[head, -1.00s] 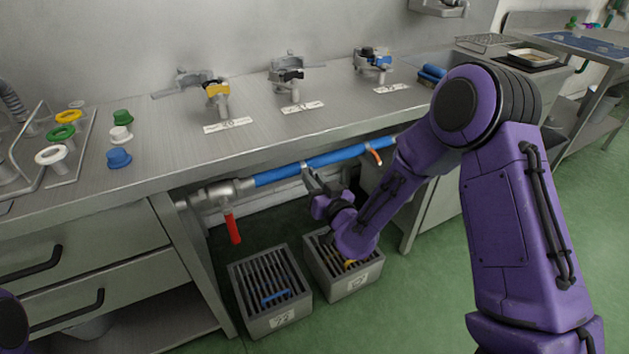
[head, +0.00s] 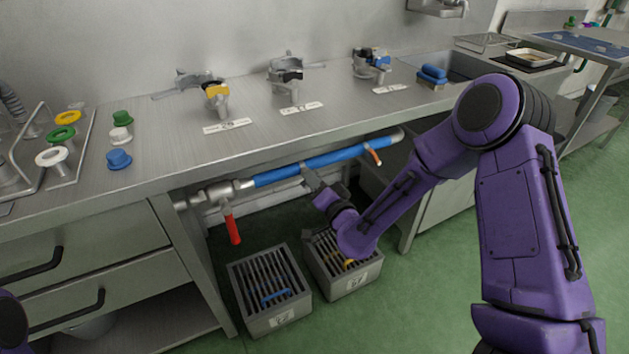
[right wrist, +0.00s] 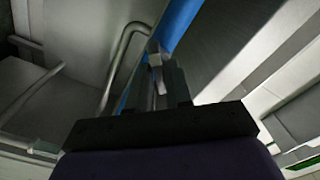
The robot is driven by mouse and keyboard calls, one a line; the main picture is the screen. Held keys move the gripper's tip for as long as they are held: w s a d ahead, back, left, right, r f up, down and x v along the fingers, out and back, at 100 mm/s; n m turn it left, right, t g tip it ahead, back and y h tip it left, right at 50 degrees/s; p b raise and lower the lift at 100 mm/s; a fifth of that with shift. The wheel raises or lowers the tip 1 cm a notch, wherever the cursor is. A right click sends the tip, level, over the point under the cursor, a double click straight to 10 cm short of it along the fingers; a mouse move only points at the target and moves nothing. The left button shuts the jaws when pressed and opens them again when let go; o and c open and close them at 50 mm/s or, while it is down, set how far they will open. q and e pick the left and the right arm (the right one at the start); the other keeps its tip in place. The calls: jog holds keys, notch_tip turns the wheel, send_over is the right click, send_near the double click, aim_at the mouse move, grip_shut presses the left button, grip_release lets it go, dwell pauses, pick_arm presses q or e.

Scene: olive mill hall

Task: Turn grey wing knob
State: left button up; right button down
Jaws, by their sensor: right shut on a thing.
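My right gripper (head: 309,176) reaches under the counter to the blue pipe (head: 335,158). In the right wrist view its dark fingers (right wrist: 161,84) are shut on a small light-grey piece (right wrist: 155,60), which I take to be the grey wing knob, beside the blue pipe (right wrist: 177,24). The fingers cover part of it, so its wings and angle cannot be told. In the head view the knob is hidden by the gripper. My left gripper is not in view.
A red-handled lever (head: 231,224) hangs left of the gripper, and an orange-tipped lever (head: 375,156) sits to its right. Two slatted grey crates (head: 281,323) stand on the floor below. The counter edge (head: 170,184) lies above the pipe.

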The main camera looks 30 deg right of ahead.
jog(key=shift+d+f+m, duration=0.1)
jog(key=shift+f+m, duration=0.05)
jog(key=shift+m, duration=1.75)
jog(key=shift+f+m, duration=0.1)
jog(key=shift+m, duration=1.8)
jog(key=c, duration=1.2)
grip_release()
jog(key=s, duration=1)
jog(key=shift+s+b, duration=0.35)
